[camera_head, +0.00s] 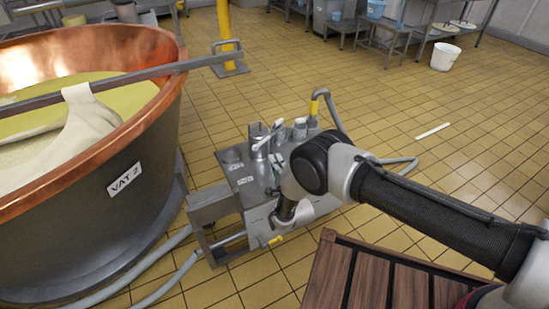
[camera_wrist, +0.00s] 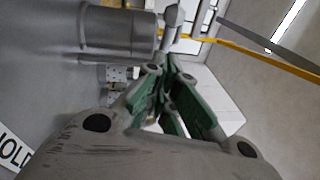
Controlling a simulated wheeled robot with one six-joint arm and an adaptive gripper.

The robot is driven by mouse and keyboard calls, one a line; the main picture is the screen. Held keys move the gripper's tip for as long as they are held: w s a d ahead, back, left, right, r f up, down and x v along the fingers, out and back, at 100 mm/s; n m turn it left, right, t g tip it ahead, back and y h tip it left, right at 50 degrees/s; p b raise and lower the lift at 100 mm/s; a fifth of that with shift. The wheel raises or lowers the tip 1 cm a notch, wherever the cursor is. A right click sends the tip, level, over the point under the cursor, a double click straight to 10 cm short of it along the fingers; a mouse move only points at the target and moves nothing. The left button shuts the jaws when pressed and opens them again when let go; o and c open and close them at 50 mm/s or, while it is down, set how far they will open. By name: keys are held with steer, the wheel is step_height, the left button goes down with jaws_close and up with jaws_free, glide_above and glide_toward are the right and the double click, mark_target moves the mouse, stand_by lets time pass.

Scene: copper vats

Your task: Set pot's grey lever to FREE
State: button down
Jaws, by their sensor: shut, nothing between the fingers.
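The steel pot unit (camera_head: 245,180) stands on the floor beside the vat in the head view, with small white labels on its top. In the wrist view a grey cylinder (camera_wrist: 120,32) juts in from the left, and a grey rod with a rounded knob (camera_wrist: 172,17) stands by its end; it may be the grey lever. A label reading "HOLD" (camera_wrist: 14,158) shows at lower left; no FREE label is readable. My gripper (camera_wrist: 167,72) has its green-padded fingers shut and empty, just below the knob in the picture. Whether they touch it is unclear. In the head view my arm hides part of the unit.
A copper vat (camera_head: 125,190) marked VAT 2 stands at left, with a bar (camera_head: 150,73) across it. Grey hoses (camera_head: 135,272) run along the floor. A slatted wooden platform (camera_head: 375,275) lies at front right. Open tiled floor (camera_head: 480,120) lies to the right.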

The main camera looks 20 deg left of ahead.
steer(key=s+d+f, duration=0.1)
steer(key=s+d, duration=0.2)
steer(key=s, duration=0.4)
steer(key=shift+d, duration=0.3)
